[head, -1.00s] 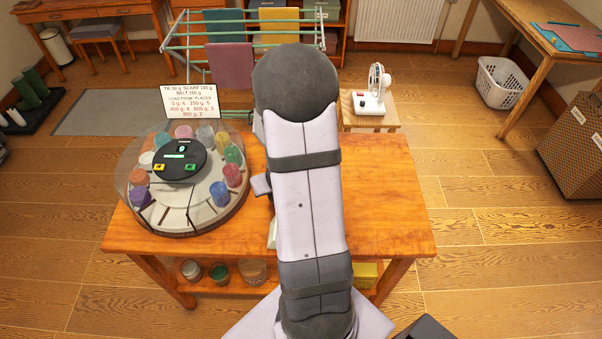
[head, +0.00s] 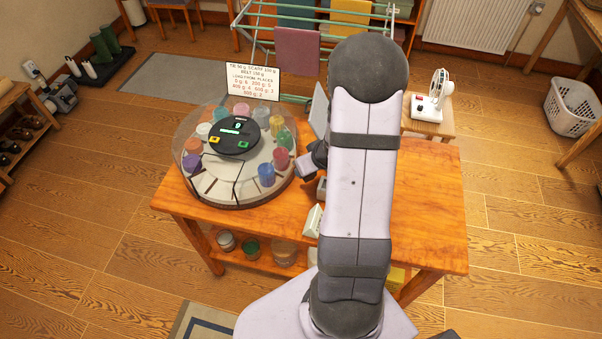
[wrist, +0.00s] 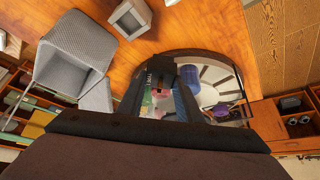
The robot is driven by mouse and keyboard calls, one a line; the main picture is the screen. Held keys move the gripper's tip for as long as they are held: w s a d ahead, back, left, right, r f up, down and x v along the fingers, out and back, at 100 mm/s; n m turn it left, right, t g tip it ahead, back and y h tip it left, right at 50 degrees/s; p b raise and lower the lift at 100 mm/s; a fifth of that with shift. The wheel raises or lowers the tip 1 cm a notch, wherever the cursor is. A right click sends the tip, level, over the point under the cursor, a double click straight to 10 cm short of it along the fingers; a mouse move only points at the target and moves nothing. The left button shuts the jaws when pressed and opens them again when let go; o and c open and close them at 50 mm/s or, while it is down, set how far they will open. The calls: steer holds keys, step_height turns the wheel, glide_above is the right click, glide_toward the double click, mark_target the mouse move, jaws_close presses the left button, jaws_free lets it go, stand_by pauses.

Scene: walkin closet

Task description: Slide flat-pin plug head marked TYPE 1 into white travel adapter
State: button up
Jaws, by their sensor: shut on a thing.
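My gripper (wrist: 158,98) is shut on a small dark plug head (wrist: 160,76) in the wrist view. Pale lettering that looks like "TYPE" shows on its side; the number cannot be read. The plug head is held in front of the round carousel, which fills the background. A whitish, square-faced block with a grey recess (wrist: 130,18), which looks like the travel adapter, sits on the wooden table at the top, apart from the plug head. In the head view my arm hides most of the gripper and much of the table's middle.
The carousel (head: 206,188) with several coloured cups stands on the table's left half. A grey open box (wrist: 75,48) is left of the plug head in the wrist view. A white block (head: 313,220) lies beside my arm. The table's right side (head: 432,205) is clear.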

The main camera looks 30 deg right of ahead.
steer(key=s+d+f+n+g+y+p, duration=0.1)
steer(key=d+n+y, duration=0.3)
steer(key=d+n, duration=0.3)
steer(key=shift+s+n+g+p, duration=0.3)
steer(key=shift+s+n+p, duration=0.1)
steer(key=shift+n, duration=0.5)
steer(key=shift+f, duration=0.25)
step_height(320, 180, down, 4)
steer(key=b, duration=0.5)
steer(key=shift+f+b, duration=0.1)
steer(key=shift+b, duration=0.3)
steer(key=shift+p, duration=1.6)
stand_by(0.8)
steer(key=shift+f+b, duration=0.3)
steer(key=shift+f, duration=0.7)
stand_by(1.6)
